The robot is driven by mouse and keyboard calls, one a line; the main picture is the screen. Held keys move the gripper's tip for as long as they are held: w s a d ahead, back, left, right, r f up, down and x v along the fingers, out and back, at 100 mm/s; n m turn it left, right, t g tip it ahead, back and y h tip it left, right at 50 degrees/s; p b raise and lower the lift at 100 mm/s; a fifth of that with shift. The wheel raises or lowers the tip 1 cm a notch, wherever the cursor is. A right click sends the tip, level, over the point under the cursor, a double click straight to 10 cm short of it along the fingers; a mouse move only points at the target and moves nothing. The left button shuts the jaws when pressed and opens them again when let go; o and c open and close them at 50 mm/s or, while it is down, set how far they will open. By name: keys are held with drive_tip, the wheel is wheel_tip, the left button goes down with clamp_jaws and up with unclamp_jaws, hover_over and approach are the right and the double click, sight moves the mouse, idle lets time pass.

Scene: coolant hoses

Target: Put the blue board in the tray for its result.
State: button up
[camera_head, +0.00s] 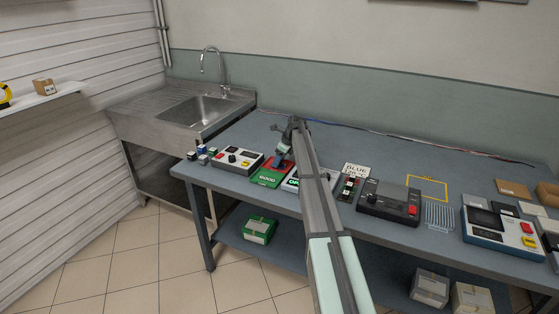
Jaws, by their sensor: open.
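A green tray marked GOOD (267,178) lies on the bench left of my arm. A white-edged tray or panel with green lettering (292,184) is partly hidden behind my arm. A card reading BLUE (356,170) stands right of my arm, its lower line unclear.
A grey device with a red button (390,203) and a blue-white device (499,228) stand to the right. Another device (237,159) and small blocks (203,154) are at the left. A yellow outlined area (427,188) is empty. A sink (200,110) adjoins the bench.

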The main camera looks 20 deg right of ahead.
drive_tip(key=v, duration=1.2)
